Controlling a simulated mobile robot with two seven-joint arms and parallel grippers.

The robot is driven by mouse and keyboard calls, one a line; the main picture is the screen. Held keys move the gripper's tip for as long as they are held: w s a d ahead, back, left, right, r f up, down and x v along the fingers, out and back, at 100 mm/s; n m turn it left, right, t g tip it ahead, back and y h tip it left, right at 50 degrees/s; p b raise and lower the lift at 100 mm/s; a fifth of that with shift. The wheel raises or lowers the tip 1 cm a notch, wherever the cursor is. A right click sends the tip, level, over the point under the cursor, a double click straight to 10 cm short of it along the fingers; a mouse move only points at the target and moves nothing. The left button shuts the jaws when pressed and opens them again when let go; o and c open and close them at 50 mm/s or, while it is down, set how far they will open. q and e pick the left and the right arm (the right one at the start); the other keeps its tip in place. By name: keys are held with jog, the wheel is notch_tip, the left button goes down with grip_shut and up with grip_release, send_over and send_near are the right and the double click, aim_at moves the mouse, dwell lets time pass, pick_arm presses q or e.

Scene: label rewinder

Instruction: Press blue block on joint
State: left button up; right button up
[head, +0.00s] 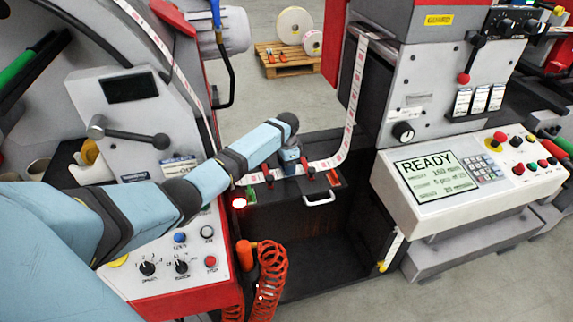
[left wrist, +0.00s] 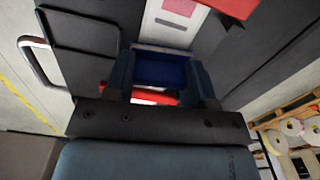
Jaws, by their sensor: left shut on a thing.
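My left gripper (head: 289,160) reaches down over the black splice table (head: 300,187) in the head view. In the left wrist view its two fingers (left wrist: 162,85) are shut on the blue block (left wrist: 160,68), one on each side. The gripper hides most of the block in the head view. The label web (head: 328,163) crosses the table; a piece with a red label shows just beyond the block in the left wrist view (left wrist: 174,27). The joint itself cannot be made out, and I cannot tell whether the block touches the web. My right gripper is not in view.
Red clamps (head: 310,172) stand on the table close to the gripper. A pale handle (head: 319,198) is on its front. A coiled orange hose (head: 269,275) hangs below left. The control panel with a "READY" screen (head: 434,174) stands at right.

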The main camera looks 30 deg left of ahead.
pick_arm(q)
jog(key=shift+f, duration=0.4)
dwell(0.7)
jog(key=shift+r+p, duration=2.5)
jog(key=shift+p, duration=0.05)
jog(key=shift+r, duration=0.1)
jog(key=shift+r+p, duration=0.15)
jog(key=shift+p, duration=0.15)
notch_tip(320, 180, up, 3)
jog(key=p, duration=0.3)
jog(key=shift+f, duration=0.2)
jog(key=shift+f, duration=0.1)
